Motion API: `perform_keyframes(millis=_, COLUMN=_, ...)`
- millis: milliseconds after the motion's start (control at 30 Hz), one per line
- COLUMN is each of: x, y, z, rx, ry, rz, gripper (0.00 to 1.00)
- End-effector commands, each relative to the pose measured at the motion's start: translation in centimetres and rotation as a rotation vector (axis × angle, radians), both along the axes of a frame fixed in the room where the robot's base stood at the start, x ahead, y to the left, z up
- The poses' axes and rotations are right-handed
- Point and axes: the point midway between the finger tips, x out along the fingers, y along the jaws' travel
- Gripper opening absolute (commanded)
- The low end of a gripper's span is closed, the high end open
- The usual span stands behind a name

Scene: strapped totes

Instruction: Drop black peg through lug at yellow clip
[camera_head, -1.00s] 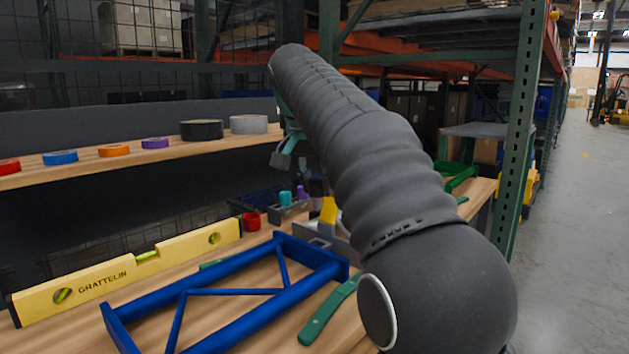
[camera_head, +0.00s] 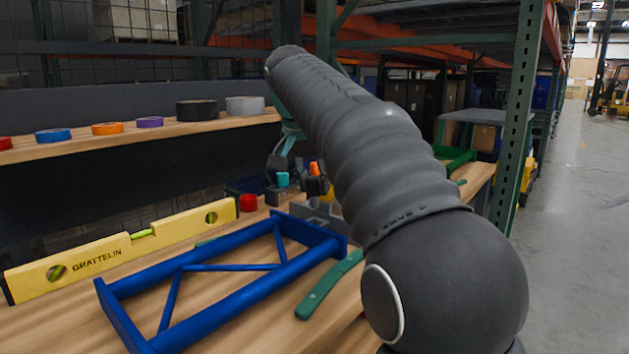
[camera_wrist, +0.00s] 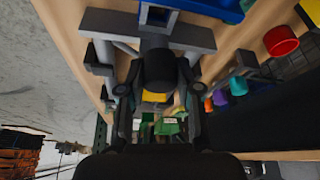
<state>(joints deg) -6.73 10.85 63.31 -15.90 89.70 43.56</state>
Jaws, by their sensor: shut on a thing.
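My gripper (camera_wrist: 158,80) is shut on a black peg (camera_wrist: 157,66), seen between its two fingers in the wrist view. A grey bracket-like part (camera_wrist: 195,36) lies beyond the peg and fingers. The yellow clip (camera_wrist: 155,97) shows just behind the peg, partly covered by it. In the head view a little of the yellow clip (camera_head: 327,196) shows beside my arm, near the grey part (camera_head: 318,214). My arm hides most of the gripper there. The lug hole is hidden, and I cannot tell whether the peg is in it.
A red cup (camera_head: 248,203) stands behind the frame. Tape rolls (camera_head: 200,110) line the shelf above. A green rack post (camera_head: 517,120) stands right of my arm.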

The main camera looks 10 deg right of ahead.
Motion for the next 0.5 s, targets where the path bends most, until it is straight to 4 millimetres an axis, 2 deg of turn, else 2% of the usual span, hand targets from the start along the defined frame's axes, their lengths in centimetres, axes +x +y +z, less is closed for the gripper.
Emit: perform_keyframes(millis=500, x=0.0, y=0.0, z=-2.7, rx=0.000, ry=0.000, rz=0.001, gripper=0.00)
